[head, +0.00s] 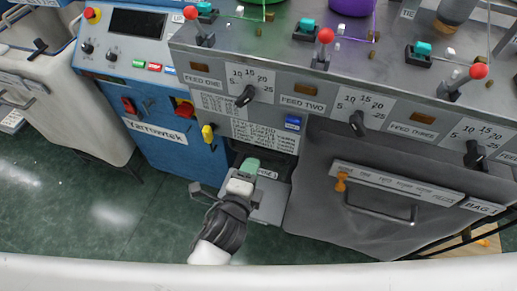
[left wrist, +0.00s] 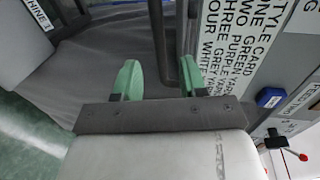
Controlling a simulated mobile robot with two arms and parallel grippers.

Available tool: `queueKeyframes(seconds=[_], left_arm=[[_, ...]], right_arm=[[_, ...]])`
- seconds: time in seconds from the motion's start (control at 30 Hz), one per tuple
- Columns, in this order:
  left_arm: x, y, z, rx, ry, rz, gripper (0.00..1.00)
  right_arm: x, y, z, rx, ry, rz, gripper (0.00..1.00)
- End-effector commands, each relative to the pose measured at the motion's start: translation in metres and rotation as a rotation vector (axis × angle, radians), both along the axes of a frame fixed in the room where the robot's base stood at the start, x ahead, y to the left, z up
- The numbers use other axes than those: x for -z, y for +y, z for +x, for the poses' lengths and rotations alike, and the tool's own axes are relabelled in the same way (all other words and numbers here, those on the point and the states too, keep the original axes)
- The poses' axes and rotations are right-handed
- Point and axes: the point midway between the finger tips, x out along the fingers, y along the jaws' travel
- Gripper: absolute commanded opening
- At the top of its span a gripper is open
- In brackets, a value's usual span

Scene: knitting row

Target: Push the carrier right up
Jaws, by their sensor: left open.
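My left gripper (head: 250,167) reaches low in front of the grey machine, beside a grey part with a partly covered label ending "NE 1" (head: 268,174). In the left wrist view, its two green fingers (left wrist: 159,80) stand wide apart. A dark bent bar (left wrist: 164,45) runs down into view between the fingers, closer to the right one; I cannot tell whether they touch. No part in view is marked as the carrier, and I cannot tell which one it is. A yellow knob (head: 207,133) sits on the machine's left edge. My right gripper is out of view.
A blue cabinet (head: 160,140) stands left. A style card (left wrist: 220,60) and blue block (left wrist: 270,97) are at right in the wrist view. Green floor is open.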

Motion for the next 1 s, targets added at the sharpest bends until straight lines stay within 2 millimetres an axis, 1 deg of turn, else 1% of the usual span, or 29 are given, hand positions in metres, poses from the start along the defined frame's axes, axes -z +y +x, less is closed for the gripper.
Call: queueKeyframes(seconds=[0.03,0.2,0.3,0.4,0.57,0.83,0.87,1.0], left_arm=[[0.000,-0.003,0.011,-0.001,-0.002,-0.001,0.42],[0.007,-0.014,0.042,-0.001,0.001,-0.002,0.42],[0.010,-0.019,0.058,-0.001,0.000,-0.004,0.42],[0.014,-0.022,0.069,-0.001,0.001,-0.004,0.42],[0.016,-0.026,0.079,-0.001,0.002,-0.002,0.42],[0.017,-0.026,0.080,-0.001,0.002,-0.003,0.42],[0.017,-0.026,0.080,-0.001,0.002,-0.003,0.41],[0.017,-0.026,0.080,-0.001,0.002,-0.003,0.19]], right_arm=[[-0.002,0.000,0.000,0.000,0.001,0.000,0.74],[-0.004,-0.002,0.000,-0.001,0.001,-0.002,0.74],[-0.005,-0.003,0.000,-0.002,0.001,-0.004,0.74],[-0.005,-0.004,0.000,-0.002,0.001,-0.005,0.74],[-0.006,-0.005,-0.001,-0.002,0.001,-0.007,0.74],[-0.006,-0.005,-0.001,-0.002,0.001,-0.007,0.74],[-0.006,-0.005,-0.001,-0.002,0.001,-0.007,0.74],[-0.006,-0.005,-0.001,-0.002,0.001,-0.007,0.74]])
